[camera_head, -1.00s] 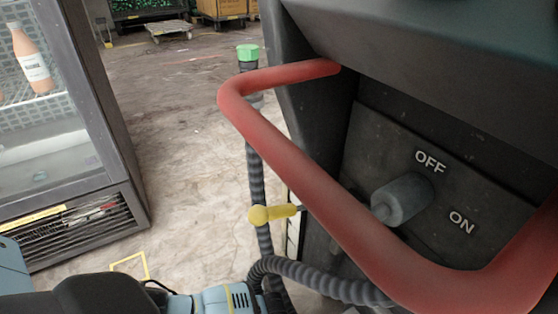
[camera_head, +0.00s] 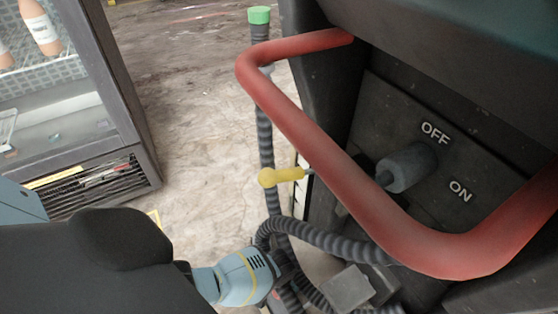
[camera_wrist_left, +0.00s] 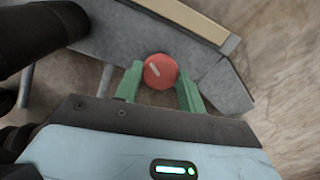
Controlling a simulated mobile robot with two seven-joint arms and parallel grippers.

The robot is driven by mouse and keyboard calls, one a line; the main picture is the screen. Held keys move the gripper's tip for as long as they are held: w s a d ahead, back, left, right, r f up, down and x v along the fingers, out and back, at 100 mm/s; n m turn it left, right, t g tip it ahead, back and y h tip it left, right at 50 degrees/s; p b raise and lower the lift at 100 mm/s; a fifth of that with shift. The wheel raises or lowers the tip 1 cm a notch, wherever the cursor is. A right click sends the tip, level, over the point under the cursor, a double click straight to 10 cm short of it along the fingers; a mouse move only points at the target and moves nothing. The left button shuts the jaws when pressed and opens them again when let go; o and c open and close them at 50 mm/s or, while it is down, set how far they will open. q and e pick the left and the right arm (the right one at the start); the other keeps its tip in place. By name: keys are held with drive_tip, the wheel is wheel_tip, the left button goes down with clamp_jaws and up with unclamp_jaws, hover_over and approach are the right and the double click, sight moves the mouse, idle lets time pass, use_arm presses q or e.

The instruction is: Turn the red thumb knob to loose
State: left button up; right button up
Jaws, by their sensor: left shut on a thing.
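The red thumb knob (camera_wrist_left: 160,71) shows in the left wrist view as a round red disc with a pale slanted mark on its face. My left gripper (camera_wrist_left: 160,84) has its two green fingers on either side of the knob and is shut on it. In the head view my left wrist (camera_head: 240,278) reaches in low at the bottom centre, and its fingers and the knob are hidden there. My right gripper is not in view.
A thick red guard bar (camera_head: 330,165) crosses in front of a panel with a grey OFF/ON switch (camera_head: 408,167). A ribbed hose (camera_head: 325,240) and a yellow-handled lever (camera_head: 280,177) are close to my left arm. A glass-door freezer (camera_head: 125,120) stands left. Floor lies between.

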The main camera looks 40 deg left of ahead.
use_arm(q)
drive_tip(key=n, duration=0.4)
drive_tip(key=shift+s+f+n, duration=0.1)
drive_tip(key=shift+s+n, duration=0.1)
drive_tip(key=shift+n, duration=0.1)
drive_tip(key=n, duration=0.3)
drive_tip(key=shift+n+p, duration=0.35)
drive_tip(key=shift+n, duration=0.05)
drive_tip(key=n, duration=0.4)
drive_tip(key=shift+d, duration=0.1)
drive_tip(key=n, duration=0.5)
drive_tip(key=shift+n, duration=0.4)
drive_tip(key=n, duration=0.2)
drive_tip(key=shift+n, duration=0.3)
drive_tip(key=n, duration=0.3)
drive_tip(key=shift+b, duration=0.35)
drive_tip(key=shift+d+n, duration=0.1)
drive_tip(key=shift+n, duration=0.3)
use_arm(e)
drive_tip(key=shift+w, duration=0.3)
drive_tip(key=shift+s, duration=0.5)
